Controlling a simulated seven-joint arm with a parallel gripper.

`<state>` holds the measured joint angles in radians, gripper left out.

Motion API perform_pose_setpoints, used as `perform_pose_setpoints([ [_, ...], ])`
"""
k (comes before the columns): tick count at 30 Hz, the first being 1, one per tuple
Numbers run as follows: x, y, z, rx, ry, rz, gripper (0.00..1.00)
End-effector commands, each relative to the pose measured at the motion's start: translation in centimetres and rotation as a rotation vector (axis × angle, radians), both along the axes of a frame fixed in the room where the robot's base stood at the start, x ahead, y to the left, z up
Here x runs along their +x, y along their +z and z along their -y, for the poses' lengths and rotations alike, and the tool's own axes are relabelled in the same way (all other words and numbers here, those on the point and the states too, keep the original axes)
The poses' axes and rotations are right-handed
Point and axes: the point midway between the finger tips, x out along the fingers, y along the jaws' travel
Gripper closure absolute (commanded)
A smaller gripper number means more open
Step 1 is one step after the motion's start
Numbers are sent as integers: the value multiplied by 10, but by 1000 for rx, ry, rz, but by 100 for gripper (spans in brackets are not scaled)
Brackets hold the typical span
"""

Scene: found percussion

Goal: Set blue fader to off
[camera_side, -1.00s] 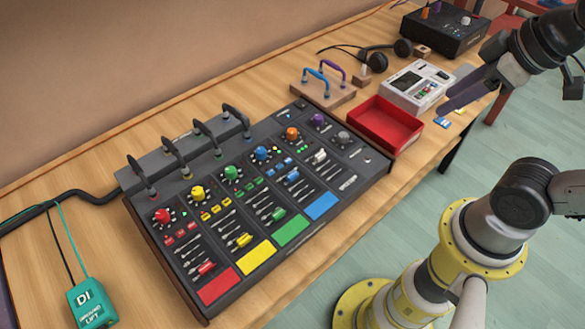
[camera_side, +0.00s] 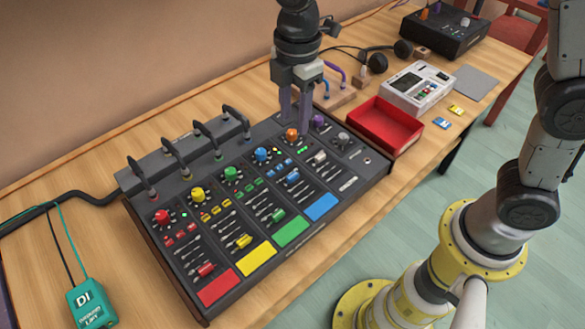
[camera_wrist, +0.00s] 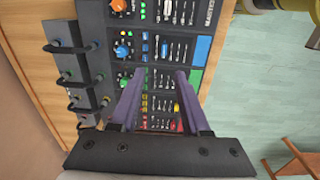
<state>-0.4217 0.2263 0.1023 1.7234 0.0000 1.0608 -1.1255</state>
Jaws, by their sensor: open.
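The mixer (camera_side: 175,225) lies on the table with coloured channel strips. The blue fader (camera_side: 293,175) is a small blue cap in the blue strip, toward the knob end of its slot and away from the blue pad (camera_side: 321,206). It shows in the wrist view (camera_wrist: 164,48) too. The blue knob (camera_side: 261,154) sits at the back of that strip. My gripper (camera_side: 295,119) is open and empty, fingers pointing down above the mixer's back right part near the orange knob (camera_side: 292,134). In the wrist view its fingers (camera_wrist: 159,76) spread over the strips, apart from the blue fader.
Bent cables rise from a grey box (camera_side: 185,152) behind the mixer. A red tray (camera_side: 385,125) stands right of it, with a white device (camera_side: 418,88) beyond. A teal box (camera_side: 92,304) lies front left.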

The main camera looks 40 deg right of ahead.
Motion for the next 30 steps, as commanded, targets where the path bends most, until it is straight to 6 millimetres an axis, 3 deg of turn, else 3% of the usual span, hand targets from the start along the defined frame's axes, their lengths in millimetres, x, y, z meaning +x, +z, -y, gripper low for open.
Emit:
perform_pose_setpoints([
  [8,-6,-27,-10,-14,26,-30,54],
  [21,-6,-109,-9,-15,24,-31,54],
  [30,-6,-145,-9,-14,23,-27,54],
])
